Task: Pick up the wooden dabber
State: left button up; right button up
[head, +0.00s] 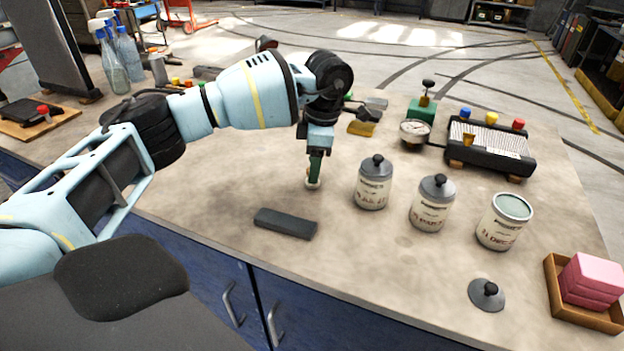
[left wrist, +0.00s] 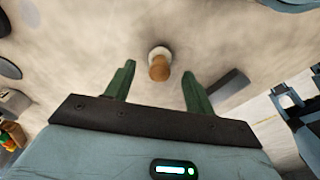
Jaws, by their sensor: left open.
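The wooden dabber (left wrist: 159,67) stands on the worktop, a tan wooden handle above a pale round base, seen nearly from above in the left wrist view. In the head view only its pale base (head: 312,185) shows, below my left gripper (head: 315,172), which points down at it. In the left wrist view the left gripper's two green fingers (left wrist: 158,76) are spread apart, with the dabber between and slightly beyond their tips. I cannot tell whether a finger touches it. My right gripper is not in view.
A dark grey block (head: 286,223) lies just in front of the dabber. Two lidded jars (head: 374,186) (head: 433,206) and an open jar (head: 503,222) stand to the right, with a loose lid (head: 486,294). A wooden tray (head: 556,291) with pink blocks is at the right edge.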

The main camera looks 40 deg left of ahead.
pick_arm(q)
jog(key=f, duration=0.3)
jog(key=shift+s+a+f, duration=0.1)
jog(key=shift+s+a, duration=0.05)
jog(key=shift+a, duration=0.1)
jog(key=c, duration=1)
jog(key=shift+r, duration=0.65)
notch_tip(320, 180, up, 2)
jog(key=shift+r, duration=0.2)
jog(key=s+d, duration=0.3)
jog(key=s, duration=0.1)
jog(key=s+d+r, duration=0.1)
jog(key=s+d, duration=0.2)
jog(key=s, duration=0.1)
jog(key=s+d, duration=0.3)
jog(key=s, duration=0.2)
jog(key=shift+d+r, duration=0.15)
jog(key=shift+r, duration=0.05)
